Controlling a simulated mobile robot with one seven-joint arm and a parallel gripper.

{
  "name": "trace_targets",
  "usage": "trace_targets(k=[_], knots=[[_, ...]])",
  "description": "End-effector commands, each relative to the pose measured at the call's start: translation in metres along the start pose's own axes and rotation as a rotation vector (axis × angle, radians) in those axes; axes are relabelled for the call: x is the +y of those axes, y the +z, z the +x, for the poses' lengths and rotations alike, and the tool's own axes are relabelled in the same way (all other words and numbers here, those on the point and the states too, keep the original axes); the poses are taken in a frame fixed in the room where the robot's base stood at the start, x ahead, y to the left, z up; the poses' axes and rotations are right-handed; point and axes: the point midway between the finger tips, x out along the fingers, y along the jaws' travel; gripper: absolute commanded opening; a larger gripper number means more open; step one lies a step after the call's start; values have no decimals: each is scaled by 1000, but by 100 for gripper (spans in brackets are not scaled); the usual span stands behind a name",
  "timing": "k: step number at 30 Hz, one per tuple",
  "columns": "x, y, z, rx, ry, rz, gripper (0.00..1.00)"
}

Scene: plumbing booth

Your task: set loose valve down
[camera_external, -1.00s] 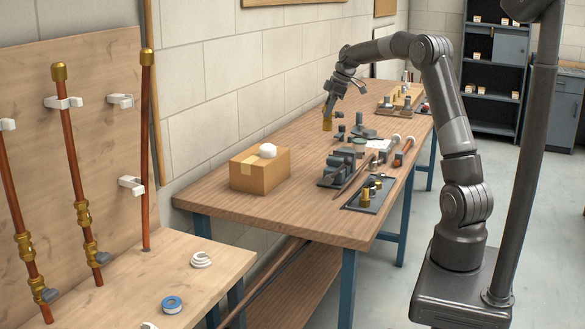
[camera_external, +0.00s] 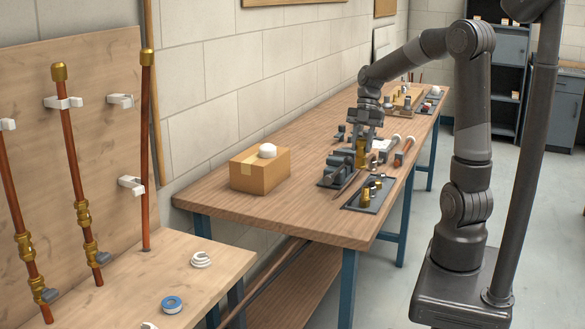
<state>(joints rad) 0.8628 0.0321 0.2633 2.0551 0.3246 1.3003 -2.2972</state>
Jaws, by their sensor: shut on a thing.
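A brass valve (camera_external: 361,153) hangs below my gripper (camera_external: 366,138), which is shut on it. My gripper points down over the right part of the long wooden workbench (camera_external: 312,206). The valve is just above or among the tools there; I cannot tell whether it touches the bench. A dark tray (camera_external: 352,206) with several brass fittings (camera_external: 364,196) lies nearer the front, below and slightly right of the valve in the picture.
Dark clamp-like tools (camera_external: 337,171) and a long rod crowd the bench by my gripper. Two mallet-like tools (camera_external: 404,150) lie to its right. A cardboard box (camera_external: 259,171) with a white item on top stands at left. The bench between box and tools is clear.

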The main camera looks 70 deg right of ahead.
Motion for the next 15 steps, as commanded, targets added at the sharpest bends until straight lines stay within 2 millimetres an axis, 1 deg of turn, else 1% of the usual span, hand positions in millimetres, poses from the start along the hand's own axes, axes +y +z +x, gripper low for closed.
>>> trace_targets(k=[1,4,6,8,15], knots=[[0,3,8,2,-3,1,1],[2,5,18,1,-1,-1,1],[6,3,26,2,-2,-1,1],[12,-2,35,2,-3,-3,1],[47,-28,81,2,-3,-4,1]])
